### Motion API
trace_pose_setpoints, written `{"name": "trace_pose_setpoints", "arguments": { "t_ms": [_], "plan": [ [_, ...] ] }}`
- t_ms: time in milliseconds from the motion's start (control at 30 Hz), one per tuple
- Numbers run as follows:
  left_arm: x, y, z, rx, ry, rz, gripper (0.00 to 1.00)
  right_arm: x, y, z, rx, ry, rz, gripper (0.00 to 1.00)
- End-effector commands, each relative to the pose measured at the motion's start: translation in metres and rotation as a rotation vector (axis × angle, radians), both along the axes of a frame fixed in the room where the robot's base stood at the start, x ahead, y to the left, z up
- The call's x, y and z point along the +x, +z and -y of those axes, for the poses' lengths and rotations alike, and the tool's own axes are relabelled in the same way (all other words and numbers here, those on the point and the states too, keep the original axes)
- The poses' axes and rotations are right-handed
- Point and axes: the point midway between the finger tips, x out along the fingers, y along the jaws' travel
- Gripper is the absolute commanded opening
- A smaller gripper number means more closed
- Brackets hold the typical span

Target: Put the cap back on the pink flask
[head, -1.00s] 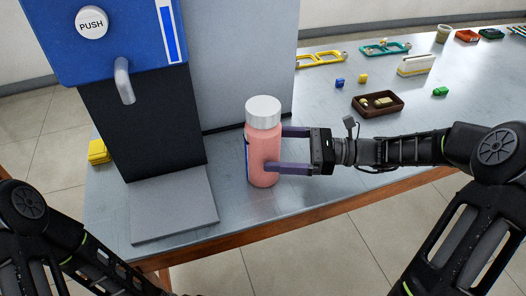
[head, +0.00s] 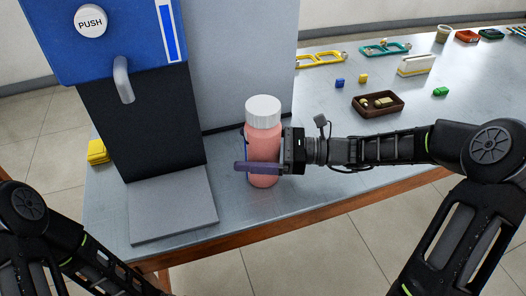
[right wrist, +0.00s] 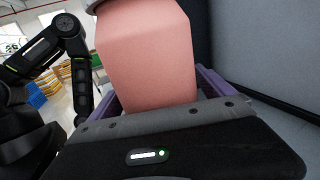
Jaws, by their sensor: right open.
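The pink flask (head: 264,150) stands upright on the table, right of the dispenser's grey base. A white ribbed cap (head: 263,110) sits on its top. My right gripper (head: 245,160) reaches in from the right, its purple fingers on either side of the flask body, open around it. In the right wrist view the flask (right wrist: 150,60) fills the space between the purple fingers, close to the palm. Its top is cut off there. My left arm shows at the lower left of the head view; its gripper is out of view.
A blue dispenser (head: 120,40) with a PUSH button, a spout and a grey base plate (head: 172,205) stands left of the flask. A brown tray (head: 377,104) and small coloured blocks lie farther right. The table's front edge is close below the flask.

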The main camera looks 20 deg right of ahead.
Motion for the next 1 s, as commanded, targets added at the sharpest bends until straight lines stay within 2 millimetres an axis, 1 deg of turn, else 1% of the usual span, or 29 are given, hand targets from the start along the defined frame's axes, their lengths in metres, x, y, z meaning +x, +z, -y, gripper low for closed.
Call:
{"name": "trace_pose_setpoints", "arguments": {
  "t_ms": [500, 567, 1000],
  "plan": [
    [0.0000, 0.0001, 0.0001, 0.000, 0.000, 0.000, 0.93, -0.0001, 0.0001, 0.0005, 0.000, 0.000, 0.000, 0.93],
    [0.0000, 0.0001, 0.0001, 0.000, 0.000, 0.000, 0.93, -0.0001, 0.0001, 0.0006, 0.000, 0.000, 0.000, 0.88],
    [0.0000, 0.0001, 0.0001, 0.000, 0.000, 0.000, 0.93, -0.0002, 0.0001, 0.0006, 0.000, 0.000, 0.000, 0.52]
  ]
}}
